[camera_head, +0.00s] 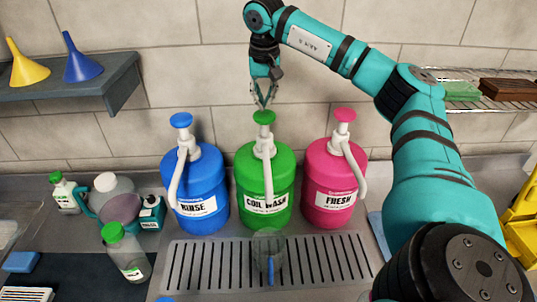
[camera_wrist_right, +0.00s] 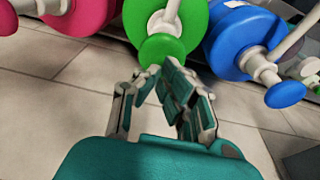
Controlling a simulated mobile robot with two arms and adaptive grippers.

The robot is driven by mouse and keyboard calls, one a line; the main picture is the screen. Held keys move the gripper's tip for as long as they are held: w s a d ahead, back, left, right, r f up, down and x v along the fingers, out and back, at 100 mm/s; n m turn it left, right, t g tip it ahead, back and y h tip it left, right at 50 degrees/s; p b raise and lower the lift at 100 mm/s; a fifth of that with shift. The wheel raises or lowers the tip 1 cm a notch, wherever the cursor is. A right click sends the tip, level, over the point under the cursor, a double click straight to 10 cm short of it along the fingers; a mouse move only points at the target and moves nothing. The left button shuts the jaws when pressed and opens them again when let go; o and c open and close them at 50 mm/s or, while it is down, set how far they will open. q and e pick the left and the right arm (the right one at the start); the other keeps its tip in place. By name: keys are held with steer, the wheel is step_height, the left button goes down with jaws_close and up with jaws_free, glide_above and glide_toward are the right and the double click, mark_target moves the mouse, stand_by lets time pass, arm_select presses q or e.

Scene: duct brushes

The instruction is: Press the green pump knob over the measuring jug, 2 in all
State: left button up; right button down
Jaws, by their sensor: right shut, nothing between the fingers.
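The green pump knob (camera_head: 264,117) tops the white pump of the green COIL WASH container (camera_head: 262,185), the middle one of three. My right gripper (camera_head: 263,103) is shut and empty, pointing down with its fingertips right at the top of the green knob; I cannot tell whether they touch it. In the right wrist view the fingertips (camera_wrist_right: 153,72) are close to the green knob (camera_wrist_right: 161,47). The clear measuring jug (camera_head: 268,246) with a blue handle stands on the slotted drip grate below the green pump's spout. Its contents cannot be made out. My left gripper is out of view.
A blue RINSE container (camera_head: 197,190) and a pink FRESH container (camera_head: 335,185) with similar pumps flank the green one. Several bottles (camera_head: 115,200) stand at the left. A shelf (camera_head: 70,90) with yellow and blue funnels is upper left; a wire rack (camera_head: 490,100) is upper right.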

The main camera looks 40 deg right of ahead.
mark_target(265, 115)
steer(key=shift+f+b, duration=1.35)
steer(key=shift+f, duration=1.8)
steer(key=shift+s+r, duration=0.1)
steer(key=shift+r+p, duration=2.8)
steer(key=shift+r, duration=0.25)
steer(key=shift+f, duration=0.15)
